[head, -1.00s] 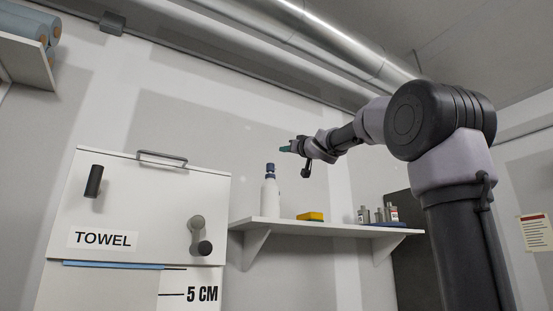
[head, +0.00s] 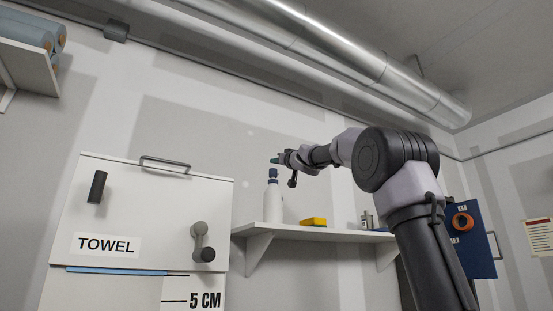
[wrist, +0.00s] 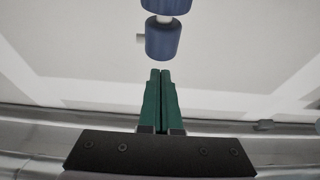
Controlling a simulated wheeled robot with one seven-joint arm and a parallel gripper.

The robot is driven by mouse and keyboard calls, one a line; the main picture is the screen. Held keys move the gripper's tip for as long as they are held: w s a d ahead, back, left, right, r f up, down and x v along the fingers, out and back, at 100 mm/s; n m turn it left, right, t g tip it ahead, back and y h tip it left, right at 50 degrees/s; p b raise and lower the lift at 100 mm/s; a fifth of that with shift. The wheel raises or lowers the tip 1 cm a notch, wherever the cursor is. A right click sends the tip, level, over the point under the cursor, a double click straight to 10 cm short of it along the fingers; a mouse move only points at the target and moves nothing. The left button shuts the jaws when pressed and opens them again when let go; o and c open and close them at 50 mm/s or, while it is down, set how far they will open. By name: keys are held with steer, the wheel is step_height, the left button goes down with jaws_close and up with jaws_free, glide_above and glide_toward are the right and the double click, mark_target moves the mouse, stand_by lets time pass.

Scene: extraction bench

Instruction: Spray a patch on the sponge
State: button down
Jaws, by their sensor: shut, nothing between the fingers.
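A white spray bottle (head: 272,205) with a blue head stands upright on the left part of the wall shelf. The yellow sponge (head: 313,222) lies on the shelf to the right of the bottle. My gripper (head: 273,161) has its green fingers closed together and empty, just above the bottle's head. In the wrist view, the fingertips (wrist: 160,71) show a small gap to the blue head. The sponge is outside the wrist view.
The white shelf (head: 335,234) also bears small metallic containers (head: 367,219), partly hidden by my arm. A towel dispenser (head: 150,215) with a crank stands left of the shelf.

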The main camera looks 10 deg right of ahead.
steer(key=shift+s+f, duration=0.1)
steer(key=shift+f, duration=0.8)
steer(key=shift+f, duration=0.1)
